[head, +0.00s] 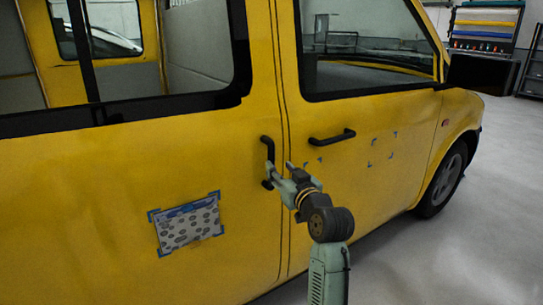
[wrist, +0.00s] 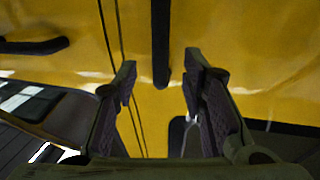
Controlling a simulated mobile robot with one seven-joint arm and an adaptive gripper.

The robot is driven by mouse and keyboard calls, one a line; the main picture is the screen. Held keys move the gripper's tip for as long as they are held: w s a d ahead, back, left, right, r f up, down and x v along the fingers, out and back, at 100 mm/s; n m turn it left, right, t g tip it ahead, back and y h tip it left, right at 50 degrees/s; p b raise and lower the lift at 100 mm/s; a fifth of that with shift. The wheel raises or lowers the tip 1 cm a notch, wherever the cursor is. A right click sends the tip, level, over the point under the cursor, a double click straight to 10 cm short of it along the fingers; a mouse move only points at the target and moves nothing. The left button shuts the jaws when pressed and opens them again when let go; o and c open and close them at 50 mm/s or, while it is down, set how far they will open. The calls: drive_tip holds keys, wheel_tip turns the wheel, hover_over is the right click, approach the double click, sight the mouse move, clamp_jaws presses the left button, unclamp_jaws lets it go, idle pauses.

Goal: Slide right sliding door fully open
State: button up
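The right sliding door (head: 130,150) is the yellow rear side door of a van, and a thin seam parts it from the front door. Its black upright handle (head: 267,149) is just left of the seam. My gripper (head: 280,168) is at this handle, its middle partly covered by a finger in the head view. In the wrist view, my gripper (wrist: 159,78) is open, with the upright handle (wrist: 161,45) between the two fingers. Gaps show on both sides of the handle. The door looks shut, flush with the front door.
A black horizontal handle (head: 332,137) is on the front door, right of my gripper; it also shows at the left in the wrist view (wrist: 35,46). A patterned sheet (head: 188,223) with blue corners is stuck to the sliding door. Open grey floor (head: 430,260) lies at the right.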

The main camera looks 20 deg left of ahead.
sight(273, 160)
drive_tip(key=p+x, duration=0.1)
drive_tip(key=x, duration=0.5)
drive_tip(key=shift+r+p, duration=0.15)
drive_tip(key=shift+p, duration=0.15)
drive_tip(key=shift+w+a, duration=0.5)
drive_tip(key=shift+w, duration=0.05)
drive_tip(key=shift+c, duration=0.4)
clamp_jaws()
